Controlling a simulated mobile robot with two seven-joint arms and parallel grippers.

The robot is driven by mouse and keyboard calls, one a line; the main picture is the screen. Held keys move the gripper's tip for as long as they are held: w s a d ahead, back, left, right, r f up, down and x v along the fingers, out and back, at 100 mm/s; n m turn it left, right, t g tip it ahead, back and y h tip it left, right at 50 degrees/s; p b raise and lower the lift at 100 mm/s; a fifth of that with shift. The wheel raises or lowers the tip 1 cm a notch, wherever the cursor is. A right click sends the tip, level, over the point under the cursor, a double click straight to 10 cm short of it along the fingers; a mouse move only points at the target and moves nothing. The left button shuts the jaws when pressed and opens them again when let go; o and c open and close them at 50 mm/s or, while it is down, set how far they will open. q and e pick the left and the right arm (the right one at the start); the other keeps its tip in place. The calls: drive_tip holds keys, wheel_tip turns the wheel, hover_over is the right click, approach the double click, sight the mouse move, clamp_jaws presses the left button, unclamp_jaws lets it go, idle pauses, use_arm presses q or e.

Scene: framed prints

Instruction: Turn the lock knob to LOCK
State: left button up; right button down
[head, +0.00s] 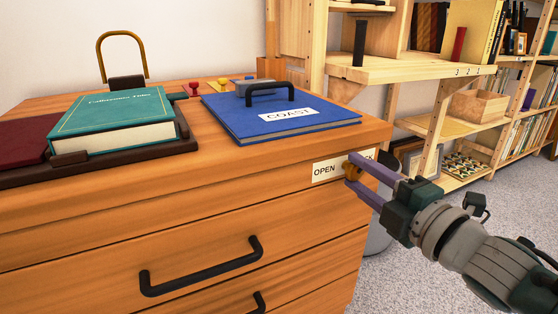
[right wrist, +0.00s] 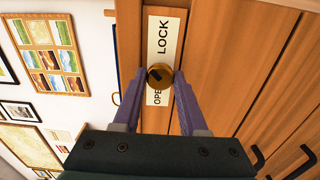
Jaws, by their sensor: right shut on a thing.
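The round brass lock knob (right wrist: 161,81) is on the dresser front, on a white label plate (right wrist: 166,38) reading OPEN on one side and LOCK on the other. A short dark mark shows on its face, slanted; I cannot tell which word it points to. In the head view the knob (head: 350,172) is at the dresser's right upper front, and LOCK is mostly hidden by my fingers. My right gripper (head: 354,174) is shut on the knob, one purple finger on each side of it. My left gripper is not in view.
The wooden dresser (head: 120,222) has black drawer handles (head: 203,268). On top are a blue COAST book (head: 225,111), a teal book (head: 115,115) in a dark tray, and an open brass padlock-like loop (head: 121,40).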

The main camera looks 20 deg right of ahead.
drive_tip(key=shift+c, duration=2.3)
unclamp_jaws()
drive_tip(key=shift+s, duration=0.1)
drive_tip(key=shift+s, duration=0.3)
drive_tip(key=s+p, duration=0.2)
drive_tip(key=s, duration=0.7)
drive_tip(key=shift+d+p, duration=0.35)
drive_tip(key=shift+d, duration=0.05)
drive_tip(key=shift+r, duration=0.1)
